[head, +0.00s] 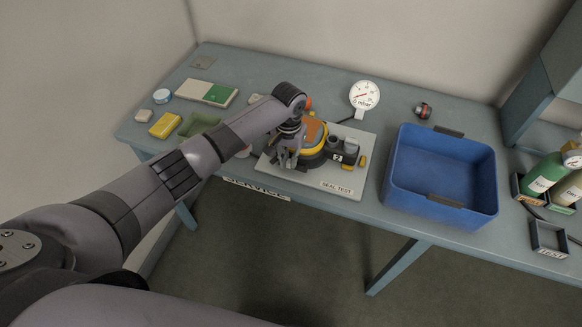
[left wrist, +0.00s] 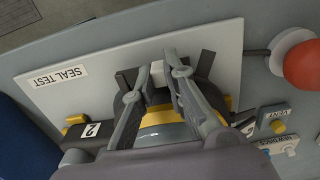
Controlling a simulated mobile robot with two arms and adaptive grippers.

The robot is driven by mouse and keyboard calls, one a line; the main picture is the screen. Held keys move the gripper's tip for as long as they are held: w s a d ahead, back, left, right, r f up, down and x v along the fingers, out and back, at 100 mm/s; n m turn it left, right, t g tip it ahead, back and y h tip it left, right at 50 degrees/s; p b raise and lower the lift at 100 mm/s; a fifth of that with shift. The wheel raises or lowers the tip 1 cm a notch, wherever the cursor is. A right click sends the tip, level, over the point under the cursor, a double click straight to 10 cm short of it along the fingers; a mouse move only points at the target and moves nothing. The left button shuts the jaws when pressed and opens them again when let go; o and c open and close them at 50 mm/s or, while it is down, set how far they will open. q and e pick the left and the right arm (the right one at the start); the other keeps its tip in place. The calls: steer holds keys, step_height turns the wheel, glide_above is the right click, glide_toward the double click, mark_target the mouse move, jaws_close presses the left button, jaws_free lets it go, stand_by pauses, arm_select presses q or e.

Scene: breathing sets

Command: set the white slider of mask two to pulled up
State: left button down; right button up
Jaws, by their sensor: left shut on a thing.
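Mask two (head: 313,135), with a yellow rim and a black tag marked 2, lies on the grey seal test plate (head: 345,177). It also shows in the left wrist view (left wrist: 170,122), partly behind my fingers. My left gripper (head: 287,160) is at the mask's near left side. In the left wrist view its fingers (left wrist: 157,80) are closed around the small white slider (left wrist: 157,69), one on each side. The slider is hidden by the gripper in the head view, and its position along its travel cannot be told. My right gripper is not in view.
A blue crate (head: 490,190) stands right of the plate. A round gauge (head: 364,95) stands behind it. An orange-red ball-shaped part (left wrist: 302,64) is near the gripper in the left wrist view. A yellow sponge (head: 165,125) and a green-white box (head: 206,92) lie at left.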

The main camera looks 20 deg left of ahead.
mark_target(288, 160)
arm_select(q)
steer(key=shift+w+a, duration=0.15)
steer(key=shift+w, duration=0.05)
steer(key=c, duration=1.9)
jaws_free()
steer(key=shift+f, duration=0.1)
step_height(288, 160, up, 12)
steer(key=shift+r, duration=0.1)
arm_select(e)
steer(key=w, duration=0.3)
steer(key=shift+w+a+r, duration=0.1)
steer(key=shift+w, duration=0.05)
